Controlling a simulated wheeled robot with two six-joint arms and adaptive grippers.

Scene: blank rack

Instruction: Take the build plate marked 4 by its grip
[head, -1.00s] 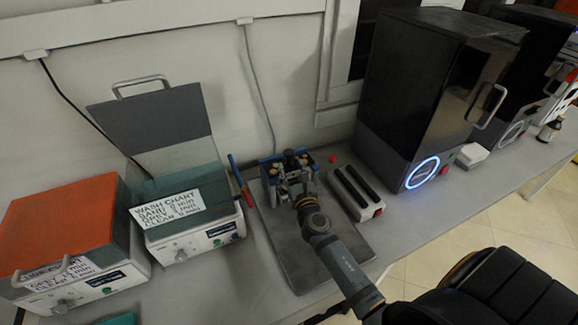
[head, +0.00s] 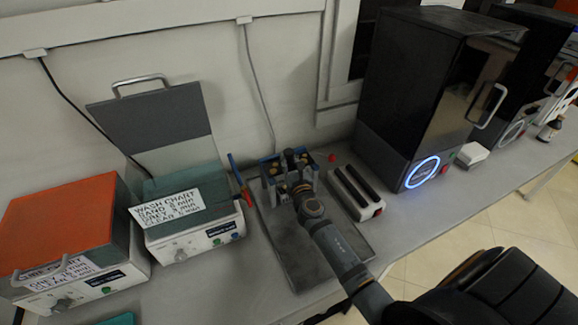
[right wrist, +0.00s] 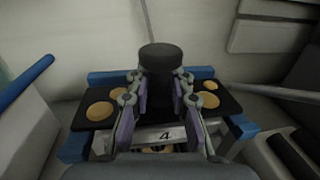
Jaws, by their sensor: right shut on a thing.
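The build plate marked 4 (right wrist: 78,117) is a dark plate with several tan discs on top and a light label reading 4 (right wrist: 166,136). It lies at a blue rack (right wrist: 110,76). A dark upright grip with a round black top (right wrist: 160,57) rises from its middle. My right gripper (right wrist: 161,88) has its fingers on both sides of this grip and is shut on it. In the head view my right gripper (head: 301,184) is at the blue rack (head: 270,160) and hides part of the plate. My left gripper is not in view.
A wash unit with an open lid (head: 190,232) and an orange-topped unit (head: 60,220) stand to the left. A white box with two black bars (head: 367,212) is right of the rack. Dark printers (head: 425,90) stand further right. A grey mat (head: 290,262) lies in front.

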